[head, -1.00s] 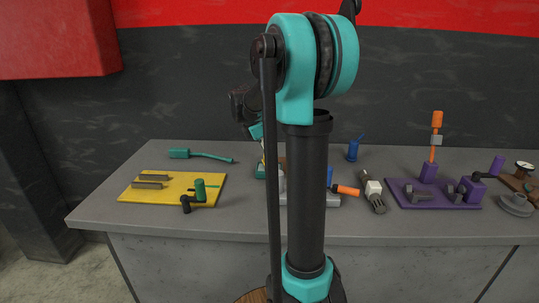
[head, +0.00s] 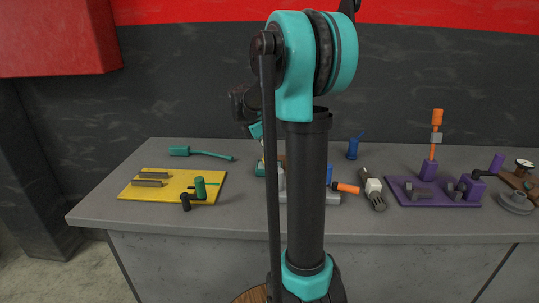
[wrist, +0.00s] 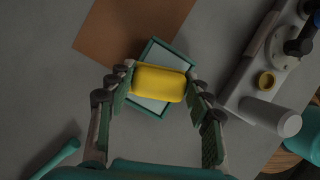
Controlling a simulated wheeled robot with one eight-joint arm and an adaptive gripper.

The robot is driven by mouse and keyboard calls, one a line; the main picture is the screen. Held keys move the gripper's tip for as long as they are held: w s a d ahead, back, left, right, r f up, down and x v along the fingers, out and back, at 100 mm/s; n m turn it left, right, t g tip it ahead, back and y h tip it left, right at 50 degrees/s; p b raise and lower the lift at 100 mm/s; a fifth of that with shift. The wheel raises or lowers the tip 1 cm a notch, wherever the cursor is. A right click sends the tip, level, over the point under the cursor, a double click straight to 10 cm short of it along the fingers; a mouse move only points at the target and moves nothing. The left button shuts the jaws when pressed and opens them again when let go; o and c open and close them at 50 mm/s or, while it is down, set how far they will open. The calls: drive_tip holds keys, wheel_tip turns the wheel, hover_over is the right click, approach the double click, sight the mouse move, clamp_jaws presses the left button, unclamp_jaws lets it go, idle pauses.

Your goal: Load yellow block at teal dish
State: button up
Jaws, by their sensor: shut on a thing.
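The yellow block (wrist: 158,83) is a rounded bar in the middle of the wrist view. My gripper (wrist: 160,88) is shut on it, with one finger at each end. The teal dish (wrist: 152,47) is a square tray with a teal rim and a pale floor, directly behind the block in that view. The block covers the dish's middle, and I cannot tell whether it touches the floor or hangs just above. In the head view my arm hides the block and most of the dish (head: 260,171).
A brown mat (wrist: 125,35) lies beside the dish. A grey fixture with a white cylinder (wrist: 285,122) stands to the right in the wrist view. In the head view, a yellow plate (head: 150,194) lies left and a purple plate (head: 440,204) right. Bare grey bench (head: 110,212) shows at left.

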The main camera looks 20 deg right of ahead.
drive_tip(key=shift+f, duration=0.35)
idle(1.1)
drive_tip(key=shift+r, duration=0.1)
drive_tip(key=shift+r, duration=3.45)
drive_tip(key=shift+r, duration=0.1)
